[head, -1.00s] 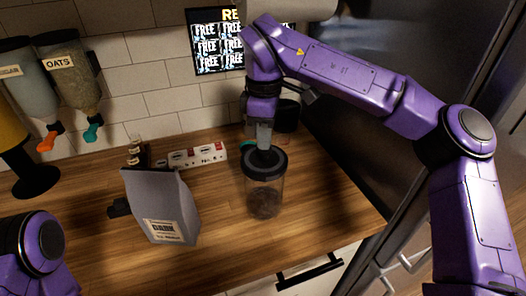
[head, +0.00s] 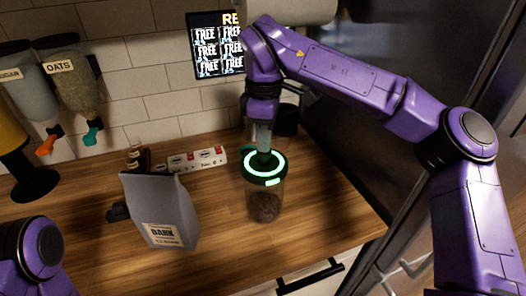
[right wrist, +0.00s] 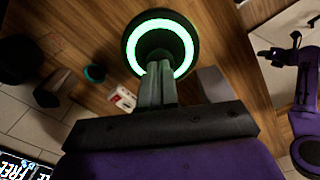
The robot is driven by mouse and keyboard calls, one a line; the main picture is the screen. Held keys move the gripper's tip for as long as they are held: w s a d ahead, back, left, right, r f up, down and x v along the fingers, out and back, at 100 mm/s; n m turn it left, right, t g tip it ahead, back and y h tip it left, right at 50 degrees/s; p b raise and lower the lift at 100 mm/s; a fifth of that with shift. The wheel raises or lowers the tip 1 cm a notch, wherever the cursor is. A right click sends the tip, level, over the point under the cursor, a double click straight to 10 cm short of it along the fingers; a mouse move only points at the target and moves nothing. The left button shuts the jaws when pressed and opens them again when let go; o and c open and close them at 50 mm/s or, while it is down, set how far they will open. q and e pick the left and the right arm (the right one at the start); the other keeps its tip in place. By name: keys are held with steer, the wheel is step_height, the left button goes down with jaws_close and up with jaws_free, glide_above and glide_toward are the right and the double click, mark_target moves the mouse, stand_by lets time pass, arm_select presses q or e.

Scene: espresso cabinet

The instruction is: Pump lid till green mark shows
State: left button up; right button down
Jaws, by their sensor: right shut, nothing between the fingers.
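A clear canister (head: 264,205) with dark contents stands upright on the wooden counter. Its dark round lid (head: 281,158) carries a ring that glows green, and a small green mark shows on the lid's front rim. My right gripper (head: 264,157) points straight down at the middle of the lid, shut and empty, with its tips at or just above the centre. In the right wrist view the shut fingers (right wrist: 157,75) reach over the lower part of the glowing lid (right wrist: 133,45). Whether the tips touch is hidden. My left gripper is out of view; only part of my left arm shows.
A grey bag (head: 158,208) with a DARK label stands left of the canister. A white power strip (head: 197,160) lies behind it. Dispensers, one marked OATS (head: 70,75), stand at the left. The counter's front edge is close; bare wood (head: 222,220) lies between bag and canister.

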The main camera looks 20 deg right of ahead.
steer(key=shift+r+p, duration=1.45)
steer(key=shift+r, duration=1.45)
steer(key=shift+f, duration=0.1)
